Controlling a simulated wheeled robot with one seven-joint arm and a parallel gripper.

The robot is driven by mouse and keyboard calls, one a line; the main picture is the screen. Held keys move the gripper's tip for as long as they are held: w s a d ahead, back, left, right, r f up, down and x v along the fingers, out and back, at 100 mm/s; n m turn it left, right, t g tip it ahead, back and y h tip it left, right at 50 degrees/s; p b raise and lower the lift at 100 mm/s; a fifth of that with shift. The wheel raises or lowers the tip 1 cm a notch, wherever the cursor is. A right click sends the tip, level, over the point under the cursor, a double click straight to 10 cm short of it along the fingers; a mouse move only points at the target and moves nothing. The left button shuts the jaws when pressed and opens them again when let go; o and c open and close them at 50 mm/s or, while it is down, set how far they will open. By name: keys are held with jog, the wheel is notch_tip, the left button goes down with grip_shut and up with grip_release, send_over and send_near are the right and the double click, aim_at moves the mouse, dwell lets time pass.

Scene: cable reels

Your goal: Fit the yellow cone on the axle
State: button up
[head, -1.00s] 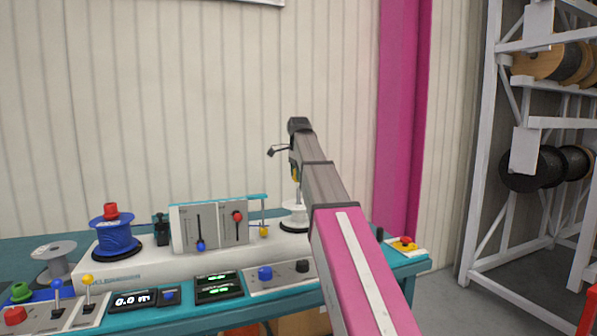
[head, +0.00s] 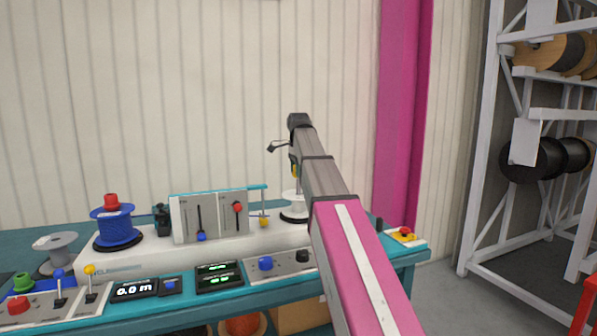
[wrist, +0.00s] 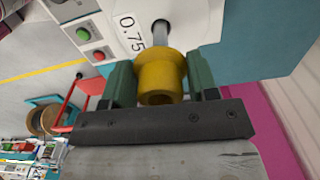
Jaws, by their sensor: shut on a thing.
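The yellow cone (wrist: 160,72) is a flanged, hollow piece. In the wrist view it sits between the two green fingers of my gripper (wrist: 161,84), which is shut on it. The grey metal axle (wrist: 160,32) stands just beyond the cone, in line with it, rising from the white reel (wrist: 125,28) marked 0.75. I cannot tell whether the axle's tip is inside the cone. In the head view a sliver of the cone (head: 295,170) shows beside my arm, above the white reel (head: 292,206). My arm hides most of the gripper there.
A blue reel with a red cone (head: 111,200) stands at the left of the white machine. An upright panel with sliders (head: 209,218) and a teal-topped bracket (head: 262,206) stand left of the white reel. Green and red buttons (wrist: 90,44) are near it.

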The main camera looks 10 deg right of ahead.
aim_at(299, 186)
jog(key=shift+f, duration=3.15)
dwell(0.9)
jog(key=o, duration=1.3)
jog(key=shift+r, duration=0.1)
jog(key=shift+r, duration=3.95)
jog(key=shift+s+d, duration=0.1)
